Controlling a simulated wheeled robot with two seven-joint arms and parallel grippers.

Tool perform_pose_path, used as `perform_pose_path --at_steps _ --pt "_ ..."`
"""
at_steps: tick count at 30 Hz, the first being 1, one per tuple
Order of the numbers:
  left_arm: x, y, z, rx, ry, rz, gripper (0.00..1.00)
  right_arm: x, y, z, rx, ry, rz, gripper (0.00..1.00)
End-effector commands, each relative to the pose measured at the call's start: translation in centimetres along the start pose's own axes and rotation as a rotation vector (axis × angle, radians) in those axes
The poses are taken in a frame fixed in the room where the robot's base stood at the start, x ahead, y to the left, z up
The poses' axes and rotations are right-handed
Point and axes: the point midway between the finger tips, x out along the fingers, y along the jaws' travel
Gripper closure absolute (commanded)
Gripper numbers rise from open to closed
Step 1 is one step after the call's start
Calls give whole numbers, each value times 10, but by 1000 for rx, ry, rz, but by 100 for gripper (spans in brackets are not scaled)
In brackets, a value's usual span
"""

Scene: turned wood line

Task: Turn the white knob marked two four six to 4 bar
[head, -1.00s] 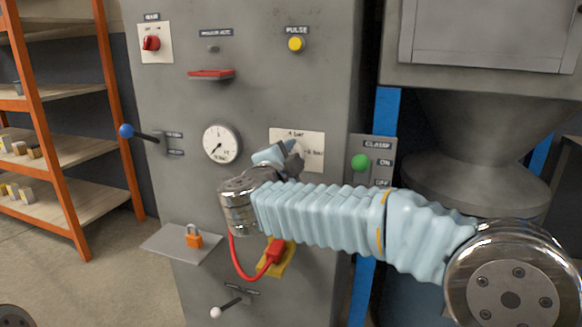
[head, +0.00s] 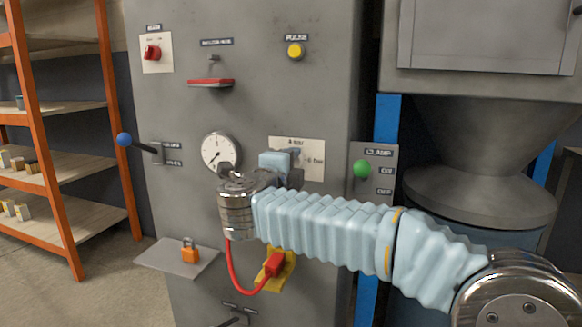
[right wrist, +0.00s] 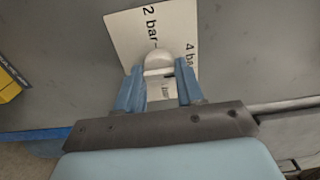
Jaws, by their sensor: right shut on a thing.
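The white knob (right wrist: 157,62) shows between my right gripper's blue fingers in the right wrist view. Its rounded end lies just below the "2 bar" mark, with "4 bar" to the right; its exact setting is hard to read. It sits on a white scale plate (right wrist: 122,35), which also shows in the head view (head: 313,150) with "4 bar" on top and "6 bar" at right. My right gripper (right wrist: 159,88) is shut on the knob. In the head view the gripper (head: 292,157) hides the knob. My left gripper is not in view.
A round gauge (head: 220,152) is left of the plate, a green-knobbed clamp switch (head: 362,169) right of it. A yellow pulse button (head: 295,51) is above, a red plug (head: 273,264) below. A blue-balled lever (head: 124,140) and a padlock shelf (head: 155,256) stick out at left.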

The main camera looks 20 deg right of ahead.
Motion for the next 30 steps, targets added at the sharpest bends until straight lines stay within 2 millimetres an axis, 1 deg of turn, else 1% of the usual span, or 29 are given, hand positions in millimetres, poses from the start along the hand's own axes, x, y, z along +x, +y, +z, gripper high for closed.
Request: perform_pose_path --at_steps 8,9,13,20,23,26,29,30 --pt "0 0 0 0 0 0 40 0 2 0 -2 2 4 93" --pt "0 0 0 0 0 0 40 0 2 0 -2 2 3 57" --pt "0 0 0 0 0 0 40 0 1 0 -2 1 3 37" --pt "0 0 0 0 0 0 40 0 1 0 -2 1 1 37" --pt "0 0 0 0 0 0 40 -3 0 0 -2 0 1 37" --pt "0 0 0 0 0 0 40 -15 0 1 -1 -3 1 37" --pt "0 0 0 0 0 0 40 -36 0 1 -2 -3 1 37" --pt "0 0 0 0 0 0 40 -46 0 1 -3 -5 1 37"
